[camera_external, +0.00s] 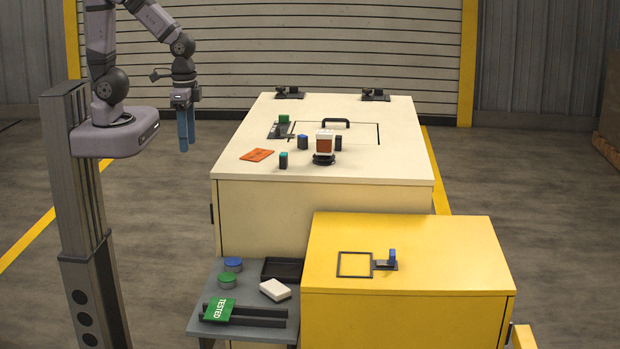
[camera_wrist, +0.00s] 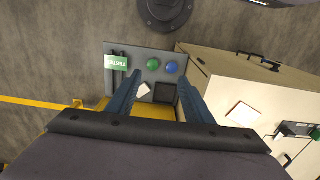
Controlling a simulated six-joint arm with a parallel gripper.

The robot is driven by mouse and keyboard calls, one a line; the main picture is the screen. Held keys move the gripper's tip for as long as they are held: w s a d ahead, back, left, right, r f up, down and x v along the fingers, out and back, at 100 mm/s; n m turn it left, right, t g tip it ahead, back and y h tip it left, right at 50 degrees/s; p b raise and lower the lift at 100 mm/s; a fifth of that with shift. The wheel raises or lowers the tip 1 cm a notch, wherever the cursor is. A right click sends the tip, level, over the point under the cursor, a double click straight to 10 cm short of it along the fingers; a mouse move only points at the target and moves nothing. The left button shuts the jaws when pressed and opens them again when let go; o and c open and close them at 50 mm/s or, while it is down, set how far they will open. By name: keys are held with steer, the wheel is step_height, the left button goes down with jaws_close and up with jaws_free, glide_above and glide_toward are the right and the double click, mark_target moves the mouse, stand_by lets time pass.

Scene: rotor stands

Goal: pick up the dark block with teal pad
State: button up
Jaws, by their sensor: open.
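The dark block with teal pad (camera_external: 283,160) stands upright near the front left of the cream cabinet top. It is small, with a teal top face. I cannot make it out in the wrist view. My gripper (camera_external: 186,146) hangs left of the cream cabinet, apart from the block, with its blue fingers pointing down. In the wrist view my gripper (camera_wrist: 158,80) is open, with nothing held between its fingers.
A side shelf (camera_external: 205,325) and yellow cabinet (camera_external: 440,250) are in front.

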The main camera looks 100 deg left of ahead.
step_height(320, 180, up, 4)
steer(key=n+t+h+b, duration=0.1)
steer(key=n+t+b, duration=1.2)
steer(key=n+b, duration=1.6)
glide_above(287, 157)
steer(key=s+p, duration=0.5)
steer(key=p, duration=0.1)
steer(key=n, duration=0.6)
steer(key=f, duration=0.9)
steer(key=f+p, duration=0.1)
steer(key=f, duration=0.3)
steer(key=shift+w+a+f, duration=0.15)
steer(key=shift+w+f, duration=0.1)
steer(key=shift+f, duration=0.6)
steer(key=shift+p+x, duration=0.9)
steer(key=shift+x, duration=2.8)
